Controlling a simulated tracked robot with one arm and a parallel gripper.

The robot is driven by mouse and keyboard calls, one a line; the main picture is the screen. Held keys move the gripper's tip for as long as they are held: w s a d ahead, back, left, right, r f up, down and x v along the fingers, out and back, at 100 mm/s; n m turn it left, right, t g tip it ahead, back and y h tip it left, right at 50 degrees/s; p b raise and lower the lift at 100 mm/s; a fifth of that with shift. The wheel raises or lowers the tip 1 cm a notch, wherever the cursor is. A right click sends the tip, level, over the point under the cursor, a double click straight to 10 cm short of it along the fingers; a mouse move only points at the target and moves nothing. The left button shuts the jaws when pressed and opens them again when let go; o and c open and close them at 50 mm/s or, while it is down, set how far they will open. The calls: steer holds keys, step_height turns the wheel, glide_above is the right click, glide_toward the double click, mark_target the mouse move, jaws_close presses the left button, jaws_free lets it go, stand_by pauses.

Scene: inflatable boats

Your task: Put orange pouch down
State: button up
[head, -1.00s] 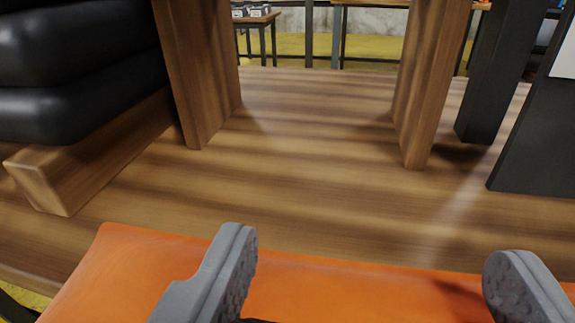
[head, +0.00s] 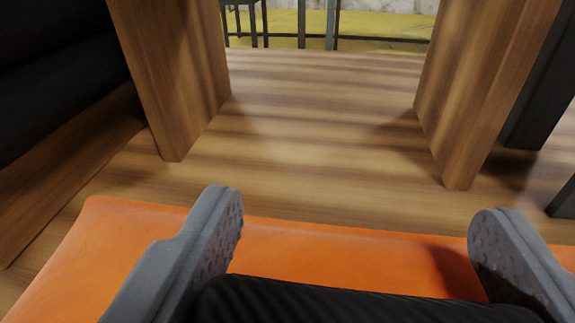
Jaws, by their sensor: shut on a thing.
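The orange pouch (head: 340,250) spans the bottom of the head view, a flat orange sheet with a black ribbed part (head: 350,303) at the bottom edge between my fingers. My gripper (head: 355,245) has its two grey fingers well apart, with the black ribbed part between them, and is shut on the pouch. The pouch is in front of a wooden shelf surface (head: 300,120). I cannot tell whether its underside touches the wood. Its near part is cut off by the picture edge.
Two upright wooden boards (head: 175,75) (head: 480,85) stand on the shelf, with a clear bay between them. Black bulky items (head: 55,80) lie at the left on a wooden support (head: 70,185). A dark upright (head: 540,100) stands at the right.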

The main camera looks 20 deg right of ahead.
mark_target(302, 220)
steer(key=w, duration=0.2)
steer(key=w+d, duration=0.1)
steer(key=w, duration=0.2)
steer(key=shift+w+d+f+b, duration=0.15)
steer(key=shift+w+f+b, duration=0.1)
steer(key=shift+w+b, duration=0.15)
steer(key=shift+f+b, duration=0.55)
steer(key=shift+f, duration=1.15)
steer(key=shift+s+f, duration=0.1)
steer(key=o, duration=1.2)
steer(key=shift+s, duration=0.1)
steer(key=p+v, duration=0.2)
steer(key=v, duration=1)
